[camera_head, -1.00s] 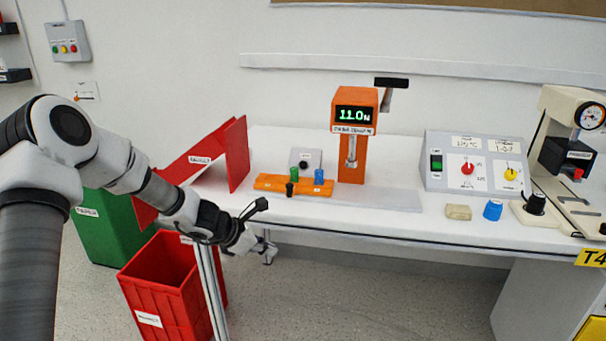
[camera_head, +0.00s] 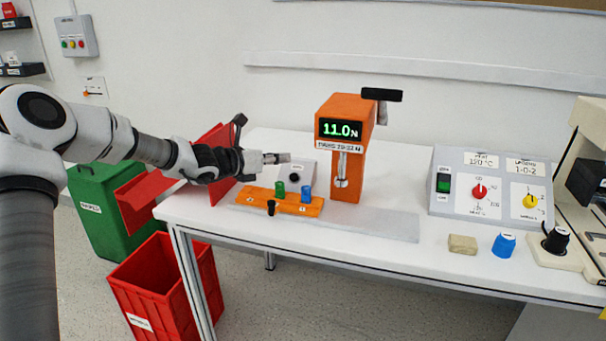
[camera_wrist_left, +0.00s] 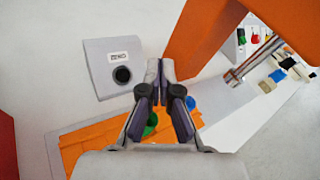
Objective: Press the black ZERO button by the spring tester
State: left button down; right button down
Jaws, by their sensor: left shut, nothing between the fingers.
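The black ZERO button (camera_head: 294,178) sits on a small grey box (camera_head: 302,169) behind the orange tray. It also shows in the left wrist view (camera_wrist_left: 122,74), under a small label, left of my fingertips. The orange spring tester (camera_head: 343,120) stands to the right of the box and its display reads 11.0 N. My left gripper (camera_head: 284,158) is shut and empty. In the head view its tips overlap the top edge of the box; in the wrist view the tips (camera_wrist_left: 160,68) lie right of the button, apart from it in the picture. My right gripper is not in view.
An orange tray (camera_head: 252,200) with green, blue and black pieces lies in front of the box. A red chute (camera_head: 215,190) stands left of it. A grey control panel (camera_head: 454,205), a tan block (camera_head: 462,244) and a blue cap (camera_head: 504,245) are on the right.

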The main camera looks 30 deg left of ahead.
aim_at(294, 177)
pick_arm(q)
jog(key=shift+s+a+r, duration=0.1)
jog(key=shift+s, duration=0.1)
jog(key=w+f, duration=0.1)
jog(key=f, duration=0.1)
jog(key=w+f+b, duration=0.1)
jog(key=w+f, duration=0.1)
jog(key=w+a+f+b, duration=0.1)
jog(key=f, duration=0.1)
jog(key=shift+w, duration=0.35)
jog(key=shift+w+a+f+b, duration=0.1)
jog(key=shift+w+f+b, duration=0.35)
jog(key=shift+w, duration=0.1)
jog(key=shift+f, duration=0.15)
dwell(0.6)
jog(key=shift+w+f+b, duration=0.2)
jog(key=shift+b, duration=0.2)
jog(key=shift+r, duration=0.1)
